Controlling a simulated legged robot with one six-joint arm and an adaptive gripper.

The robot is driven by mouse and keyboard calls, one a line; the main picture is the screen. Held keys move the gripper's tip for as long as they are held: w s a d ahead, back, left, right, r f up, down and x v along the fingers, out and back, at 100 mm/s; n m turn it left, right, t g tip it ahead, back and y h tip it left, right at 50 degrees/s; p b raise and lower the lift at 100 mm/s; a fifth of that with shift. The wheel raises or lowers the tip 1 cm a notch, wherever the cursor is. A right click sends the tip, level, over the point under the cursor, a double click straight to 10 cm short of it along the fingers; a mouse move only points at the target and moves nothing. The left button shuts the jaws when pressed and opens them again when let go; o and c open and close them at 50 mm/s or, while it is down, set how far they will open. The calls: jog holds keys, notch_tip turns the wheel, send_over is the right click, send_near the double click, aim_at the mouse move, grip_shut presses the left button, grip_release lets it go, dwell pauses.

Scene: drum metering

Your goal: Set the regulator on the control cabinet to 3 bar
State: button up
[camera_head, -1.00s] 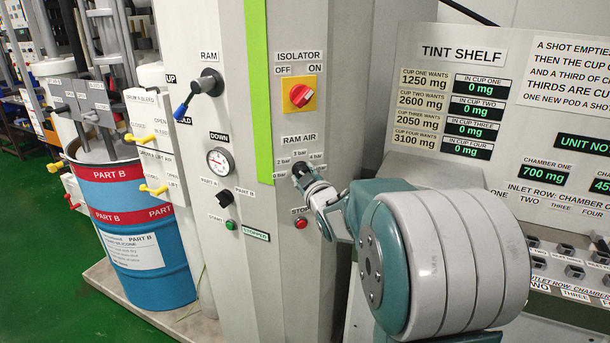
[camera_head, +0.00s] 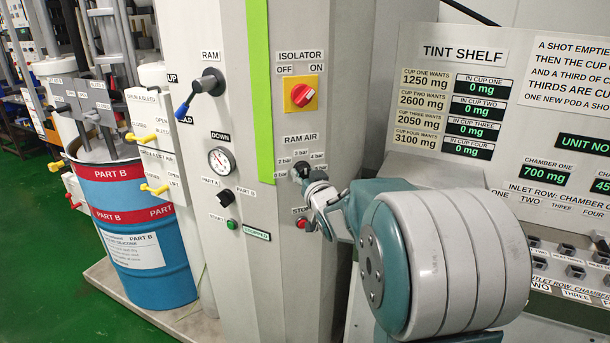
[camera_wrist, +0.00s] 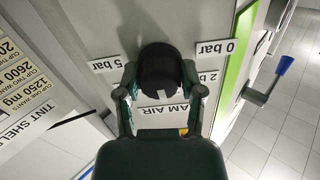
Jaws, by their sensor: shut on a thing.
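The regulator is a dark round knob (camera_head: 296,175) under the RAM AIR label on the control cabinet (camera_head: 290,215). In the wrist view, the black knob (camera_wrist: 160,70) sits between the two fingers of my gripper (camera_wrist: 158,88). The gripper is shut on it. A pale mark on the knob points toward the RAM AIR label, down in that view. The 5 bar label is at left, and the 0 bar and 2 bar labels are at right. In the head view, the 3 bar label (camera_head: 303,153) is above the knob. The gauge (camera_head: 221,160) has its needle pointing up and left.
The red isolator switch (camera_head: 301,94) is above the knob. A red stop button (camera_head: 301,223) is just below my wrist. The RAM lever (camera_head: 199,91) and a black part selector (camera_head: 226,196) are to the left. The tint shelf (camera_head: 455,100) stands at right.

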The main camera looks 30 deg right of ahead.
jog(key=shift+w+r+m, duration=0.1)
jog(key=shift+r+m, duration=0.15)
jog(key=shift+m, duration=0.05)
jog(key=o, duration=1.1)
jog(key=shift+o, duration=0.2)
jog(key=shift+w+f, duration=0.1)
jog(key=shift+f, duration=0.05)
jog(key=s+a, duration=0.1)
jog(key=s, duration=1.1)
jog(key=shift+a, duration=0.3)
jog(key=shift+f, duration=0.1)
